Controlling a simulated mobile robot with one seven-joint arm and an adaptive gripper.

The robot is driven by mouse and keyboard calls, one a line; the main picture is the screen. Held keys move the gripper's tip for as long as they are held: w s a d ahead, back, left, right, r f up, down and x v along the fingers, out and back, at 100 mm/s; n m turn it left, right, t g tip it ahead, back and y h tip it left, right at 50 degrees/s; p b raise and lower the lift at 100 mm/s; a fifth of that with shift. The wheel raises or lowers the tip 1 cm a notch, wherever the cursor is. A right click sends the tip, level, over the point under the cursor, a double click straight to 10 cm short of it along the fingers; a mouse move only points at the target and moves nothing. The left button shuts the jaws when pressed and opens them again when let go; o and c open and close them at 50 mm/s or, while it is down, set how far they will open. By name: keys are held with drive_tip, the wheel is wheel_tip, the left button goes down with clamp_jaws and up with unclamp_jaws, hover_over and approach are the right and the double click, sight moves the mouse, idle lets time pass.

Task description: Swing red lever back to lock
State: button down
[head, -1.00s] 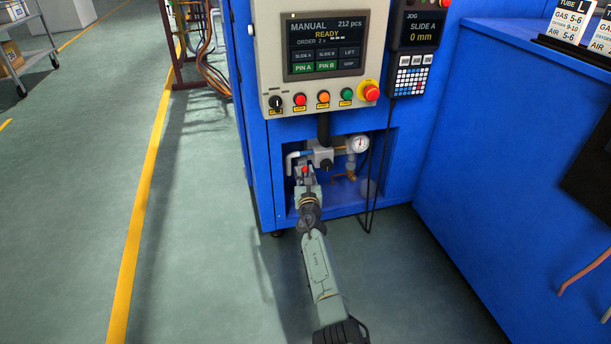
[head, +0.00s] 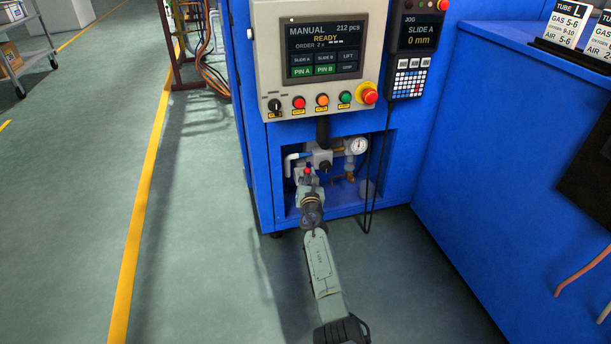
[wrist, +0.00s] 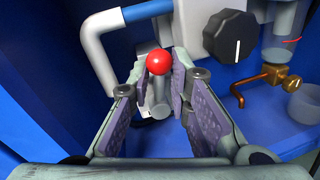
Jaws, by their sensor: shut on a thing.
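The red lever shows as a round red ball knob (wrist: 160,62) in the wrist view, with a grey shaft below it. In the head view the knob (head: 307,171) is a small red dot inside the recess of the blue machine. My gripper (wrist: 159,73) has its two purple-padded fingers on either side of the knob and shut on the lever. In the head view my gripper (head: 306,177) reaches into the recess at its left part. The lever's lower end and pivot are partly hidden between the fingers.
A white and blue pipe (wrist: 105,50) runs close on the left. A black dial knob (wrist: 230,36) and a brass tap (wrist: 267,77) are on the right. A pressure gauge (head: 356,146) hangs in the recess. The control panel (head: 318,60) is above; open floor lies left.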

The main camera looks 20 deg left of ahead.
drive_tip(key=shift+w+d+f+m+g+y+p, duration=0.15)
drive_tip(key=shift+w+d+f+m+g+p, duration=0.25)
drive_tip(key=shift+m, duration=1)
drive_tip(key=shift+w+d+f+m+g+y+p, duration=0.1)
drive_tip(key=shift+d+m+g+p, duration=0.15)
drive_tip(key=shift+m+p, duration=0.75)
drive_tip(key=shift+w+d+f+m+g+y+p, duration=0.15)
drive_tip(key=shift+w+d+f+m+g, duration=0.15)
drive_tip(key=shift+m, duration=1.5)
drive_tip(key=c, duration=1.6)
unclamp_jaws()
drive_tip(key=shift+d, duration=0.1)
